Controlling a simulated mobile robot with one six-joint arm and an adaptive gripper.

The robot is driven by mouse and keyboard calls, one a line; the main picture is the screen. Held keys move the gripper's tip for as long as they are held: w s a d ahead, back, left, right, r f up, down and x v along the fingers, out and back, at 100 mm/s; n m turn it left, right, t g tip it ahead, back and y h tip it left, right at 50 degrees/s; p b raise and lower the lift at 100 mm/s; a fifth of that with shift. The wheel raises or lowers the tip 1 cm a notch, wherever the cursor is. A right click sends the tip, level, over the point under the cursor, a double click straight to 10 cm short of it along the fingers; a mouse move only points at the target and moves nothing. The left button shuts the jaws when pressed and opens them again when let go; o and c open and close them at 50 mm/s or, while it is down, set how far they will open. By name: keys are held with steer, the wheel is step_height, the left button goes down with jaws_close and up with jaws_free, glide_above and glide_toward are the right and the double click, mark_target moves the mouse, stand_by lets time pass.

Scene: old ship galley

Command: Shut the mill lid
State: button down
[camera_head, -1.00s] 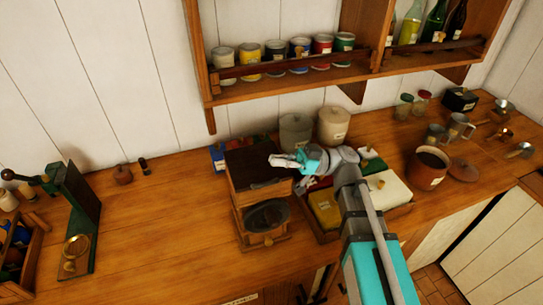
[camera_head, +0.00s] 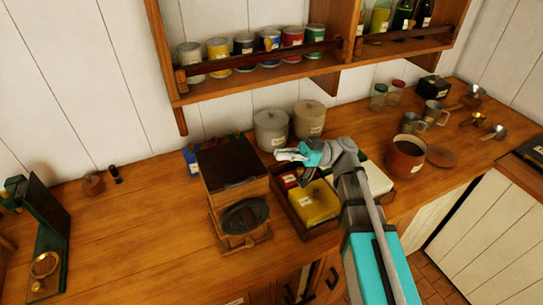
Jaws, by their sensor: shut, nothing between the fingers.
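The mill (camera_head: 240,198) is a wooden box-shaped piece on the counter, left of the picture's middle. Its upper part has a dark flat panel (camera_head: 230,162). A round black part (camera_head: 244,216) shows lower at the front, above a small labelled wooden base. I cannot tell clearly which part is the lid or how far it stands open. My gripper (camera_head: 284,154) is shut and empty. In the picture it is just right of the mill's dark panel, apart from it, with its fingers pointing left.
A wooden tray (camera_head: 305,232) with a yellow tin (camera_head: 315,202) and other containers lies right of the mill, partly behind my arm. Two lidded crocks (camera_head: 271,130) stand behind. A brown pot (camera_head: 405,158) is at the right.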

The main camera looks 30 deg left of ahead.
steer(key=shift+v, duration=0.85)
steer(key=w+d+f+m+t+h, duration=0.25)
steer(key=d+f+m+t, duration=0.35)
steer(key=f+m, duration=0.3)
steer(key=w+d+f+m+t+h, duration=0.2)
steer(key=w+d+f+m+t, duration=0.1)
steer(key=d+f+m+t, duration=0.45)
steer(key=w+d+f+m+t+h, duration=0.1)
steer(key=d+f+m+h, duration=0.1)
steer(key=d, duration=0.5)
steer(key=d+f+m+t+h, duration=0.1)
steer(key=d+f+m+h, duration=0.2)
steer(key=d, duration=0.5)
steer(key=w+d+f+m+t+h, duration=0.1)
steer(key=d+f+m+h, duration=0.2)
steer(key=d+m, duration=0.3)
steer(key=shift+w+d+h, duration=0.4)
steer(key=shift+d+h, duration=0.35)
steer(key=shift+d, duration=0.4)
steer(key=shift+f, duration=0.1)
